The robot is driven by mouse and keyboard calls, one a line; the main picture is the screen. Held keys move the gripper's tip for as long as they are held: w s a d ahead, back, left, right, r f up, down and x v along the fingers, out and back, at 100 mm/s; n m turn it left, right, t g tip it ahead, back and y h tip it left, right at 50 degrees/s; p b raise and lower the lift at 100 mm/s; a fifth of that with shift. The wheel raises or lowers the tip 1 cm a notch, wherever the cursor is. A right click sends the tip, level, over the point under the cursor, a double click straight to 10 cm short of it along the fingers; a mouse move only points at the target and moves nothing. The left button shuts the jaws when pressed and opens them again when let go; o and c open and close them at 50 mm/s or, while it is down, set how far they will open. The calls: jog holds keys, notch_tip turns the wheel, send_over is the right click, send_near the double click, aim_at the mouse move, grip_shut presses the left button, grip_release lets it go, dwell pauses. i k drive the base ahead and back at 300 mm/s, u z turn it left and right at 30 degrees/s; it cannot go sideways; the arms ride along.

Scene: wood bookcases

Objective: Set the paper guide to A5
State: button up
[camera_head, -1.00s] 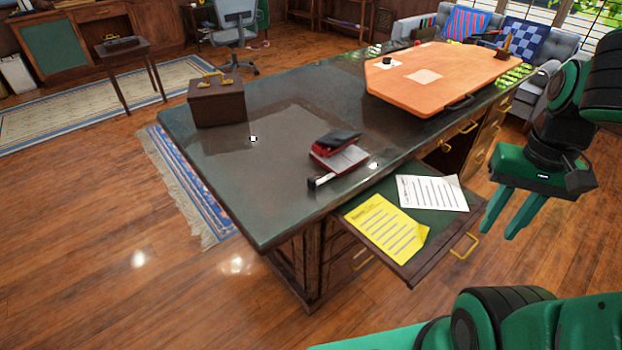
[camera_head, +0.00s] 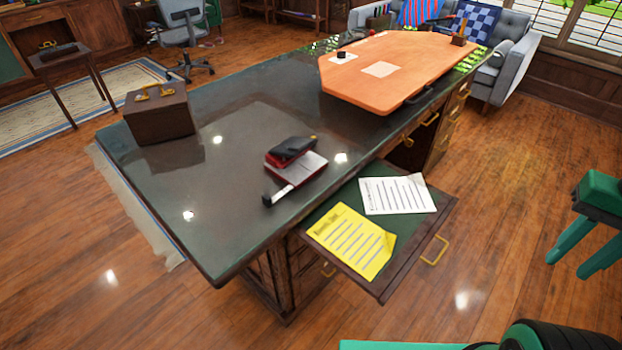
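A red and black hole punch (camera_head: 292,158) stands on the dark green desk top (camera_head: 250,115) near its front edge. Its paper guide (camera_head: 279,194), a pale bar with a black end, sticks out to the lower left. The marking it is set to is too small to read. My gripper (camera_head: 580,262), with green fingers, hangs at the right edge, well apart from the desk and the punch. Its two fingers are apart with nothing between them.
A pull-out shelf (camera_head: 408,262) juts from the desk front, bearing a yellow sheet (camera_head: 350,240) and a white sheet (camera_head: 397,194). A brown box (camera_head: 160,117) stands at the desk's left end, and an orange board (camera_head: 395,70) lies at the back. Floor is clear at right.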

aim_at(268, 201)
jog(key=z, duration=0.4)
jog(key=i, duration=0.2)
jog(key=u, duration=1.5)
